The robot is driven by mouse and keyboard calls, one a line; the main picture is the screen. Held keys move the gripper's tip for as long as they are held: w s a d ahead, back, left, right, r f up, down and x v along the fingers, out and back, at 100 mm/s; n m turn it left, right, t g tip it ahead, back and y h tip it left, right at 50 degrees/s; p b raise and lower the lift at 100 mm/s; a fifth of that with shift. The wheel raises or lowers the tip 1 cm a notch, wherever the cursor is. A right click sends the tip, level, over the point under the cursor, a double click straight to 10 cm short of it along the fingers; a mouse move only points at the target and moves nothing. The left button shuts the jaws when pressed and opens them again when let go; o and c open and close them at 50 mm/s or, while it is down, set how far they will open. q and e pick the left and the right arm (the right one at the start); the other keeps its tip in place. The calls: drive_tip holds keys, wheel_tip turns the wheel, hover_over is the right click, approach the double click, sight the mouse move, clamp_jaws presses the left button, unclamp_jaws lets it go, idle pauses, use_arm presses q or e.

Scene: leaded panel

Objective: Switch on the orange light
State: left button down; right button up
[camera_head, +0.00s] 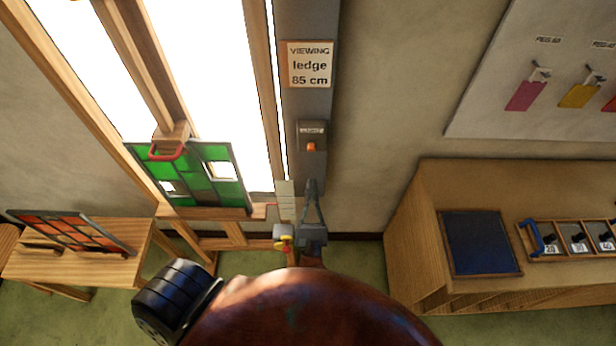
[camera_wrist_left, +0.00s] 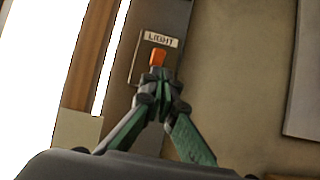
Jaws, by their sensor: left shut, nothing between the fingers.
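The orange switch (camera_head: 311,147) sits on a small plate on a grey upright post, under a label. In the left wrist view the orange switch (camera_wrist_left: 158,57) shows under a label reading LIGHT (camera_wrist_left: 162,39). My left gripper (camera_head: 311,183) is shut and empty, in front of the post and below the switch in the head view. In the left wrist view its closed fingertips (camera_wrist_left: 159,75) lie just under the switch's lower end. I cannot tell whether they touch it. My right gripper is not in view.
A sign reading "VIEWING ledge 85 cm" (camera_head: 310,65) is above the switch. A green leaded panel (camera_head: 222,195) stands left, before bright white panes. An orange panel (camera_head: 70,232) rests on a wooden table at far left. A wooden bench (camera_head: 420,225) stands right; wall between is bare.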

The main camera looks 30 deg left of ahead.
use_arm(q)
drive_tip(key=v, duration=0.2)
drive_tip(key=shift+s+d+r+b, duration=0.1)
drive_tip(key=shift+s+d+b, duration=0.1)
drive_tip(key=shift+s+b, duration=0.15)
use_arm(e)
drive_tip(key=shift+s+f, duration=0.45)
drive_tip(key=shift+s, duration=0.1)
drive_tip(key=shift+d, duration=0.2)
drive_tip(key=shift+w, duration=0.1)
